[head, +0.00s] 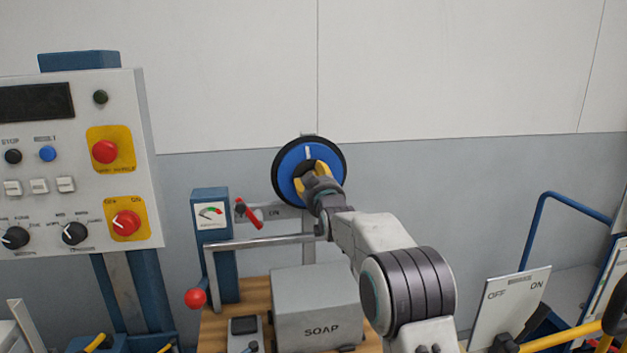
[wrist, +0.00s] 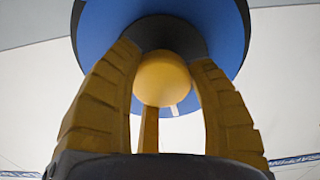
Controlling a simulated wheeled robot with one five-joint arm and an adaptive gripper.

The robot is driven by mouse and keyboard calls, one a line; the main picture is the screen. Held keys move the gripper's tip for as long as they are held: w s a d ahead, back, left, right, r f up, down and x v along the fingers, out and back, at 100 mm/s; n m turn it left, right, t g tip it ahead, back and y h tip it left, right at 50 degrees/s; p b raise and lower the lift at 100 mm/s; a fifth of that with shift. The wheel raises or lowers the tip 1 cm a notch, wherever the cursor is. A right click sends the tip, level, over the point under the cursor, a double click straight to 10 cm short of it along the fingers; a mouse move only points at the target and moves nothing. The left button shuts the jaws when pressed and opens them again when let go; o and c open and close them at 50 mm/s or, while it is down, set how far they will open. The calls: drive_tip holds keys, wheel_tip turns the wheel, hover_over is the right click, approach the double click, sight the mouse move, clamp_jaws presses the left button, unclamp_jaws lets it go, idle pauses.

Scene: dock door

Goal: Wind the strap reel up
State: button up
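The strap reel (head: 287,171) is a round blue disc with a black rim, a dark centre and a white mark near its top, mounted upright on the wall. My gripper (head: 311,178) is at the reel's centre, with its yellow fingers spread apart. In the wrist view, the two large fingers of my gripper (wrist: 165,62) flank the dark hub (wrist: 180,36) and an orange-yellow ball in front of it. The fingertips reach the hub's edges, but I cannot tell whether they press on it. The blue disc (wrist: 225,25) fills the top of that view.
A control panel (head: 75,220) with red buttons and knobs stands at left. An OFF/ON plate (head: 510,305) stands at right. The upper wall is clear.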

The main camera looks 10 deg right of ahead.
drive_tip(key=shift+a+r, duration=0.1)
drive_tip(key=shift+r, duration=0.2)
drive_tip(key=c, duration=0.6)
drive_tip(key=shift+s+b, duration=0.1)
drive_tip(key=shift+b, duration=0.25)
